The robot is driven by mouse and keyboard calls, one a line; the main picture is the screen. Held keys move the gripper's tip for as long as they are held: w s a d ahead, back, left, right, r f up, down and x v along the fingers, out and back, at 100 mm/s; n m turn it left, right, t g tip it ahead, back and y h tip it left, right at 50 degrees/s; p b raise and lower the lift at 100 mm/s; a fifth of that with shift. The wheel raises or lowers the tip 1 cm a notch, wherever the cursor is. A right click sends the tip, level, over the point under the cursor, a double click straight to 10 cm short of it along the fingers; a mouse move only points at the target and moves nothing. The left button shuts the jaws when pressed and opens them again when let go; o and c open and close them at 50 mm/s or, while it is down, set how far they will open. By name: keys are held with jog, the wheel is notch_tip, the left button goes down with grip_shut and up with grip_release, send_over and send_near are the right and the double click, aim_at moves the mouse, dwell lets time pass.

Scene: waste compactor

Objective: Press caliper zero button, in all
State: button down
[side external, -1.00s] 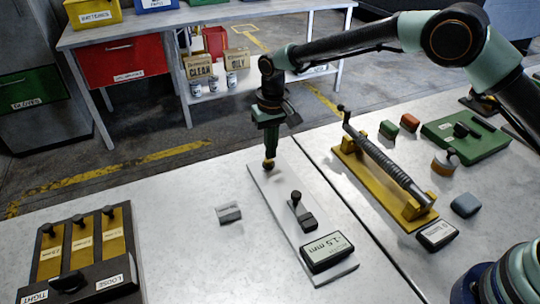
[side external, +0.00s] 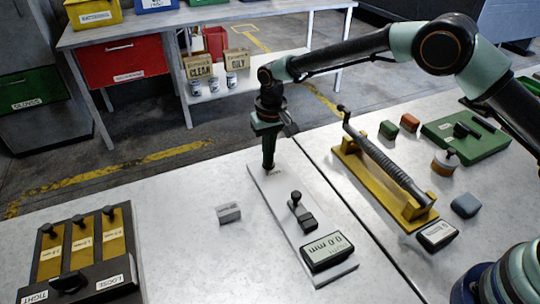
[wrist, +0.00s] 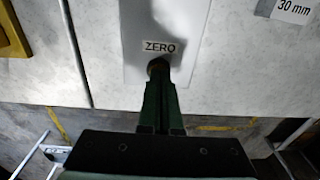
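The caliper station is a long white plate (side external: 279,199) on the near table, with a dark slider and knob (side external: 301,211) on it. Its display (side external: 327,250) at the near end reads 0.0 mm. My gripper (side external: 268,167) points straight down at the far end of the plate. In the wrist view the ZERO label (wrist: 160,47) shows just beyond the fingertips (wrist: 160,78). The fingers look closed together, with nothing seen held between them. A small dark round button (wrist: 158,65) is at their tips, mostly hidden, and appears to be in contact with them.
A small grey block (side external: 228,213) lies left of the plate. A gauge board (side external: 80,252) with TIGHT and LOOSE labels stands at the left. A yellow stand (side external: 412,216) with a ribbed bar is to the right, with a labelled display (side external: 437,235) beside it.

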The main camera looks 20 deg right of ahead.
jog(key=shift+s+d+f, duration=0.2)
jog(key=shift+s+f, duration=0.2)
jog(key=shift+f, duration=0.3)
notch_tip(320, 180, up, 15)
jog(key=shift+w+a+r, duration=0.15)
jog(key=shift+r, duration=0.05)
jog(key=shift+r, duration=0.1)
jog(key=s+d+r+t, duration=0.2)
jog(key=s+d+r, duration=0.45)
jog(key=d, duration=0.25)
jog(key=s+d+r+t, duration=0.2)
jog(key=s+d+r, duration=0.3)
jog(key=s+d, duration=0.25)
jog(key=s+d+f+t, duration=0.1)
jog(key=s+d+f, duration=0.2)
jog(key=s+d, duration=0.2)
jog(key=s, duration=0.3)
jog(key=shift+s+d+f, duration=0.15)
jog(key=shift+d+f, duration=0.1)
jog(key=shift+f, duration=0.1)
jog(key=c, duration=1.5)
grip_release()
jog(key=shift+c, duration=0.2)
